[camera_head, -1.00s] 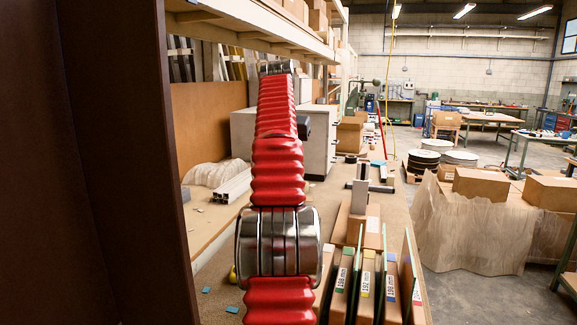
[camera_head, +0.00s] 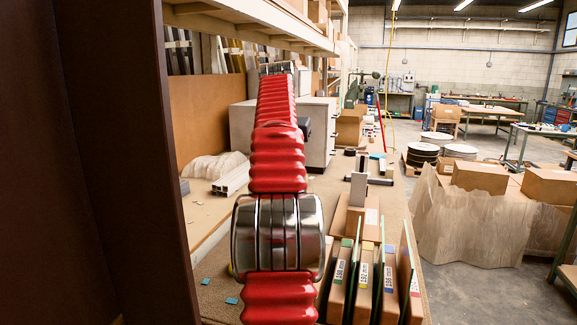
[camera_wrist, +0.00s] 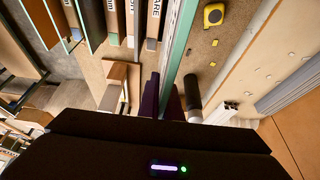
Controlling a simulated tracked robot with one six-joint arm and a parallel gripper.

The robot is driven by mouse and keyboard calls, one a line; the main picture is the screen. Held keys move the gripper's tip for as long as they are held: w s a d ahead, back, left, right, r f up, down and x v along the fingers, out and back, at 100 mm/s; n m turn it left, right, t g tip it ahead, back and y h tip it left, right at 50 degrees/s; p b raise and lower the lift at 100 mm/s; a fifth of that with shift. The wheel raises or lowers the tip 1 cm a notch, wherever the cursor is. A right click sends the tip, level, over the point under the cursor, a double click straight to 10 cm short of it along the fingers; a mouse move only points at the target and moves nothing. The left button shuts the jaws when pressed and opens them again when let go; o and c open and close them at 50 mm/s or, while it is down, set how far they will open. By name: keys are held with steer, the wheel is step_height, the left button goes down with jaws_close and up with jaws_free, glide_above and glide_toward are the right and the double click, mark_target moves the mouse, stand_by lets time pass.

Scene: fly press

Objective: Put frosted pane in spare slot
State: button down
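A pane with a pale green edge (camera_wrist: 184,45), seemingly the frosted pane, runs upward from between the purple fingers of my gripper (camera_wrist: 164,98) in the wrist view. The gripper appears shut on the pane's edge. My red arm hides the gripper and the held pane there.
A yellow tape measure (camera_wrist: 213,15) lies on the bench right of the pane in the wrist view. A cardboard box (camera_head: 356,218) and a grey upright stand (camera_head: 359,185) are behind the rack. A dark panel (camera_head: 85,160) fills the left, and a shelf (camera_head: 250,25) overhangs the bench.

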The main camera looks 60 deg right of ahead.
steer(key=shift+f, duration=0.1)
stand_by(0.3)
step_height(320, 180, down, 24)
steer(key=shift+r, duration=0.2)
steer(key=c, duration=1.9)
jaws_free()
stand_by(2.3)
steer(key=shift+f, duration=0.15)
steer(key=v, duration=1.4)
steer(key=shift+w+d, duration=0.1)
steer(key=shift+d, duration=0.05)
